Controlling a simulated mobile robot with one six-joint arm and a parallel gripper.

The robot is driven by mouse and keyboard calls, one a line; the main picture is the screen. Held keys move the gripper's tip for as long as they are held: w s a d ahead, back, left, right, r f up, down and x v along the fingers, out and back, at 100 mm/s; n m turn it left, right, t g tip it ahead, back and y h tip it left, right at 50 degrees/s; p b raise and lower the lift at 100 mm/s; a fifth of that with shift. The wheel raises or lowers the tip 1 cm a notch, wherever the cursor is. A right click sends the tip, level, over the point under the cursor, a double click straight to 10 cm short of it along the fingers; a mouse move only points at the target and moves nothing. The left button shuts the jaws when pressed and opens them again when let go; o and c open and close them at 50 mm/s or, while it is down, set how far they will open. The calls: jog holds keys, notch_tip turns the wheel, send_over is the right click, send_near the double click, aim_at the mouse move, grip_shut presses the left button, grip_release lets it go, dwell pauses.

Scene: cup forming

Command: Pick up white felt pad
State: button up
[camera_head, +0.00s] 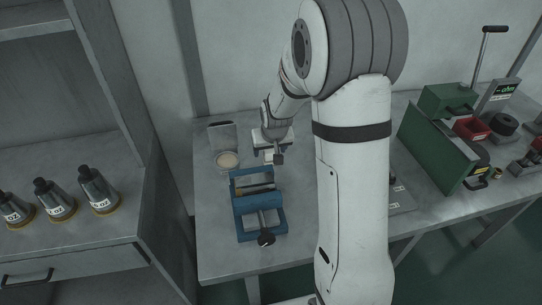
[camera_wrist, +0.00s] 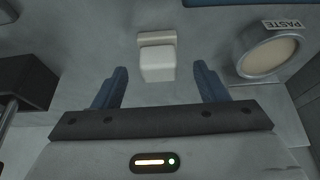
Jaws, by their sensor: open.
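The white felt pad (camera_wrist: 157,64) is a small pale block in the wrist view, just beyond the fingertips and roughly centred between them. A slightly darker pale strip (camera_wrist: 155,38) adjoins its far side. In the head view my gripper (camera_head: 270,155) is low over the bench, to the right of the round tin. I cannot make out the pad for certain there.
An open paste tin (camera_wrist: 268,55) stands to the right in the wrist view; it also shows in the head view (camera_head: 228,161). A blue vise (camera_head: 243,208) sits in front of my gripper. A dark block (camera_wrist: 25,82) is at left in the wrist view.

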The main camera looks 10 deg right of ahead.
aim_at(270, 150)
jog(key=shift+x, duration=1.25)
jog(key=shift+c, duration=0.4)
jog(key=c, duration=1.1)
notch_tip(270, 150, up, 10)
